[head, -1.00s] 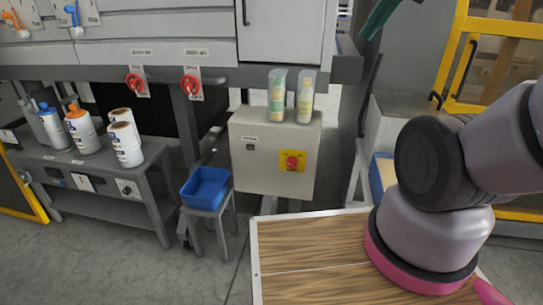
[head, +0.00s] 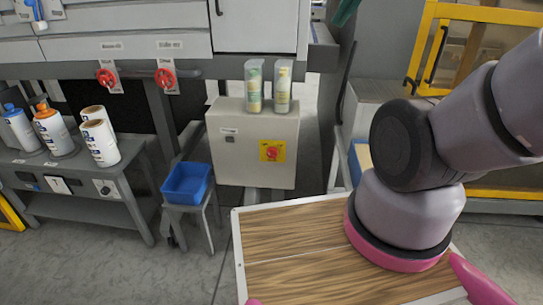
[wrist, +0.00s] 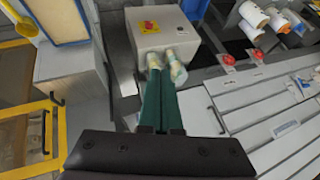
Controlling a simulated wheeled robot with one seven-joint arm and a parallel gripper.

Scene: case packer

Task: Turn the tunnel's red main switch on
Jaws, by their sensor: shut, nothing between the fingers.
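The red main switch (head: 272,151) is a round knob on a yellow plate, on the front of a pale grey control box (head: 228,168). It also shows in the wrist view (wrist: 149,26), near the top. Which way its knob is turned is too small to tell. My gripper (wrist: 157,72) has long dark green fingers, shut together and empty. In the wrist view they point toward the box, with the tips by the two bottles and apart from the switch. In the head view only a bit of green shows at the top edge.
Two clear bottles with pale yellow contents (head: 253,88) (head: 283,91) stand on the box. Red valve handles (head: 106,77) (head: 166,78) hang at the left. A blue bin (head: 186,184) sits on a stool left of the box. A yellow-framed guard (head: 445,45) stands at the right.

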